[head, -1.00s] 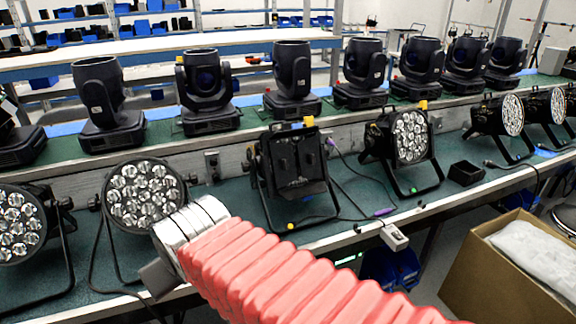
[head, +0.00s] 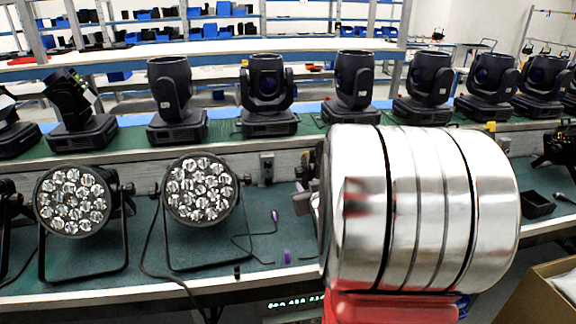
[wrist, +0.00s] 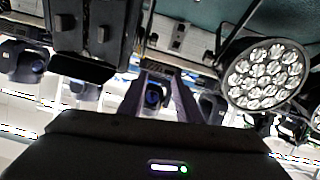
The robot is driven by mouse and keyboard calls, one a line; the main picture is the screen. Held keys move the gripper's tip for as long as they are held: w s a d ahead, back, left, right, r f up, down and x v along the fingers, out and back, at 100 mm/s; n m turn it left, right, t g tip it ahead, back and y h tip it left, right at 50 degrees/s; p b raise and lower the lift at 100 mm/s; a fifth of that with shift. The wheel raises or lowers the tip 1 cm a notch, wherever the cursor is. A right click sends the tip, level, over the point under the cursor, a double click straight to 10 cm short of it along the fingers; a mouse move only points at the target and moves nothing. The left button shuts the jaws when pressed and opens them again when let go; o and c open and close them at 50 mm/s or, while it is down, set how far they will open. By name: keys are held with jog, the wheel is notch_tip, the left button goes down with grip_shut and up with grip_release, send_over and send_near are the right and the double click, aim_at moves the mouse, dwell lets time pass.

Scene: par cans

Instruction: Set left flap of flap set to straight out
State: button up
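The flap set, black panels on the front of a par can, shows only in part at the top left of the wrist view (wrist: 88,25). A dark slab (wrist: 82,70) juts from its lower edge; I cannot tell which flap this is. In the head view the flap set is hidden behind my large silver wrist and red arm. My gripper (wrist: 160,95) shows in the wrist view as two dark fingers apart, with nothing held between them. It is beside and below the flap set in that picture, with no visible contact.
Two par cans with bare lenses (head: 200,190) (head: 73,201) stand on the green bench left of my arm. Moving-head lights (head: 268,95) line the raised shelf behind. A small black box (head: 537,205) and a cardboard box (head: 545,295) are at the right. Purple-ended cables lie on the bench.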

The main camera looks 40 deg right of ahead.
jog(key=s+d+f+t+h, duration=0.1)
jog(key=s+d+f, duration=0.1)
jog(key=s+d, duration=0.2)
jog(key=s+d+f+m+t, duration=0.1)
jog(key=s+d+f+t, duration=0.1)
jog(key=d, duration=0.6)
jog(key=s+f, duration=0.1)
jog(key=s, duration=0.1)
jog(key=shift+s+d+f+m+h, duration=0.3)
jog(key=shift+d+f+h, duration=0.05)
jog(key=shift+d+h, duration=0.05)
jog(key=x, duration=1.4)
jog(key=shift+r, duration=0.15)
jog(key=shift+c, duration=0.4)
jog(key=shift+a, duration=0.1)
grip_shut()
